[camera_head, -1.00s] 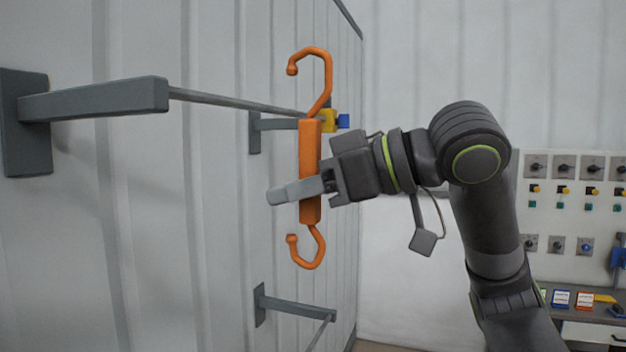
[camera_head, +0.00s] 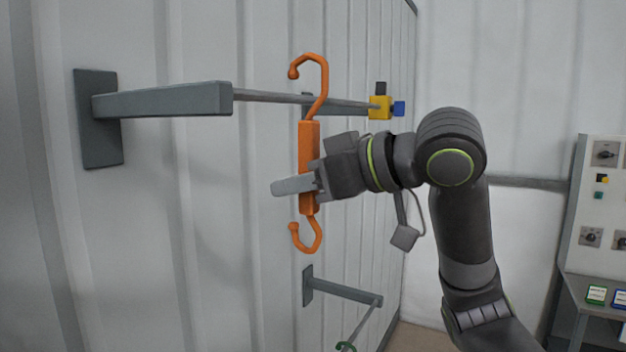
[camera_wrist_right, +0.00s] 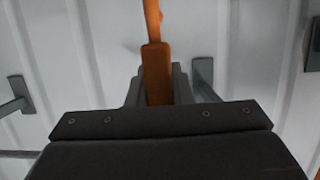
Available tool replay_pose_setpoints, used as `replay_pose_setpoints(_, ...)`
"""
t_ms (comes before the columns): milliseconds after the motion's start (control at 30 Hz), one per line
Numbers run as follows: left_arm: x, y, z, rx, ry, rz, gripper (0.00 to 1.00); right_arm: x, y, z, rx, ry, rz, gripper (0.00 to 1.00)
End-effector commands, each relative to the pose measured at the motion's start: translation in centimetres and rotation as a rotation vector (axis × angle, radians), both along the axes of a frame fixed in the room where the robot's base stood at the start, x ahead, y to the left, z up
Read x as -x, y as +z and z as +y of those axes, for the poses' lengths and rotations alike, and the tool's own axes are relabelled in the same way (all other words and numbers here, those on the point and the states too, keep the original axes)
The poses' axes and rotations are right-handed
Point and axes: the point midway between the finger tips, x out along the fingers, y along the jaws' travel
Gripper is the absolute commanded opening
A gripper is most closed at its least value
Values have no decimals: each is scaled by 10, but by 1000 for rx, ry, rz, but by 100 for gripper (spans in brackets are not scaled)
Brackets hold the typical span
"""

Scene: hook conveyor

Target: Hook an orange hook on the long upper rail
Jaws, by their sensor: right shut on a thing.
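An orange hook (camera_head: 308,135) stands upright in my right gripper (camera_head: 305,186), which is shut on its straight body. Its upper curl opens to the left and reaches above the long upper rail (camera_head: 268,97). In the head view the hook's shank crosses in front of the rail; I cannot tell whether they touch. The right wrist view shows the orange body (camera_wrist_right: 156,72) between the fingers, with its top cut off by the frame edge. My left gripper is not in view.
A grey bracket (camera_head: 165,101) on the corrugated wall carries the rail's near end. A yellow and blue block (camera_head: 380,107) is at the far end. A control panel (camera_head: 597,210) stands at right.

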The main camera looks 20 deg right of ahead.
Motion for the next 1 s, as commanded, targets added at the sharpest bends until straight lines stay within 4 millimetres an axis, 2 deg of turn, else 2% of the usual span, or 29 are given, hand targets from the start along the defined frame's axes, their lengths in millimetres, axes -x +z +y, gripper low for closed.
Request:
replay_pose_setpoints(467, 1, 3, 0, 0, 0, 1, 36, -30, -2, 25, -1, 3, 1, 0)
replay_pose_setpoints(500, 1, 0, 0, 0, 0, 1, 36, -31, -6, 25, 0, 2, 1, 0)
replay_pose_setpoints(733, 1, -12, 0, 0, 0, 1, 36, -33, -24, 26, 1, 0, -1, 0)
replay_pose_setpoints(1000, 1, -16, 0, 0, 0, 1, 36, -35, -33, 28, 0, 1, -1, 0)
